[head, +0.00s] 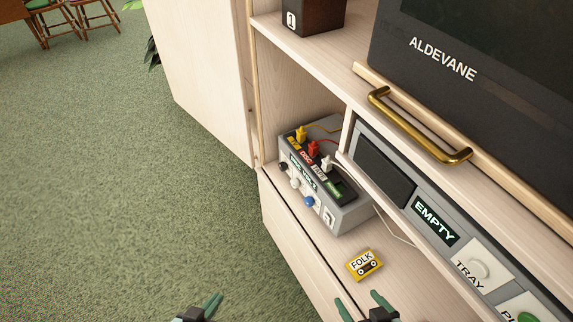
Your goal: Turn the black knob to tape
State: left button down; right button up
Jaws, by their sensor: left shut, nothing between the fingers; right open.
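A grey box (345,215) with a dark top stands in the shelf bay. A small black knob (284,167) is at the far left end of its front face, beside a white knob (295,183) and a blue knob (309,201). The black knob's setting is too small to read. Yellow, red and white plugs with small labels stand on the box top. My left gripper (212,306) is shut and empty at the bottom edge, over the carpet. My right gripper (364,306) is open and empty at the bottom edge, below the cassette. Neither touches the box.
A yellow FOLK cassette (364,264) lies on the shelf (335,262) in front of the box. A grey player (440,215) reading EMPTY is at the right, under a brass handle (420,130) and ALDEVANE screen (480,60). Green carpet (120,180) at left is clear.

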aim_at(283, 167)
jog(key=i+j+z, duration=0.1)
jog(key=z, duration=0.6)
jog(key=i+j+z, duration=0.1)
jog(key=j+z, duration=0.15)
jog(key=j, duration=0.25)
jog(key=j+z, duration=0.25)
jog(key=j, duration=0.2)
jog(key=j+z, duration=0.35)
jog(key=j, duration=1.5)
jog(key=k+j, duration=0.1)
jog(key=j, duration=1.55)
